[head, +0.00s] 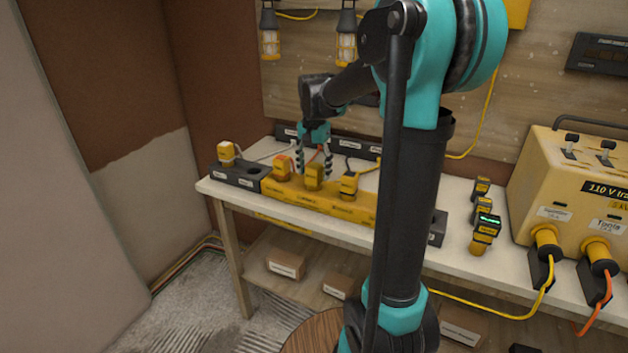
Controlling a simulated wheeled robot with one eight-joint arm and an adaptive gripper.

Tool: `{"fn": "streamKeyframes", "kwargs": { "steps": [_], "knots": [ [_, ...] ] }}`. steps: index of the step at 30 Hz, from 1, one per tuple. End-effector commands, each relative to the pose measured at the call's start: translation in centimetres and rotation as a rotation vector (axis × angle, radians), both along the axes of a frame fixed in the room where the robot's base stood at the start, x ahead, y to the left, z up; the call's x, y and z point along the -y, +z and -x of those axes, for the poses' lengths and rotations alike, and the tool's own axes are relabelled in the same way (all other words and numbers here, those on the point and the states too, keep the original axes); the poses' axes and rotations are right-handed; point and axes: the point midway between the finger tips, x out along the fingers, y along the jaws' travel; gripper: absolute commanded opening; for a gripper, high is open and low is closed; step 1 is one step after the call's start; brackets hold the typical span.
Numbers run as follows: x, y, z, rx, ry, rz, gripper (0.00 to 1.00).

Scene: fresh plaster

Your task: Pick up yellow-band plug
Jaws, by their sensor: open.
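Several plugs stand in a row of holders on the workbench: one pale and yellow (227,152) at the left end, one with orange (283,168), one yellow (314,179) and one yellow with a dark top (348,184). They are too small for me to tell which one is the yellow-band plug. My gripper (314,164) points down over the row with its dark fingers spread. The fingers appear on either side of the middle yellow plug; I cannot tell if they touch it.
The plugs' yellow holder strip (356,212) lies along the workbench (222,192). My arm hides part of the bench. At right are several small black-and-yellow devices (486,230) and a big yellow transformer box (570,180) with cables. Lamps (346,42) hang behind.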

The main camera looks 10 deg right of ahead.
Motion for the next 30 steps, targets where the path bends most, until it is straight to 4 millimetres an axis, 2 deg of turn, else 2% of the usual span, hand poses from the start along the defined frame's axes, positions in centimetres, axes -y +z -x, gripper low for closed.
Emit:
{"fn": "streamKeyframes", "kwargs": {
  "steps": [5,19,30],
  "knots": [
    [0.00,0.00,0.00,0.000,0.000,0.000,0.62],
    [0.00,0.02,0.01,0.000,0.000,0.000,0.04],
    [0.00,0.53,0.01,0.000,0.000,0.000,0.04]
  ]
}}
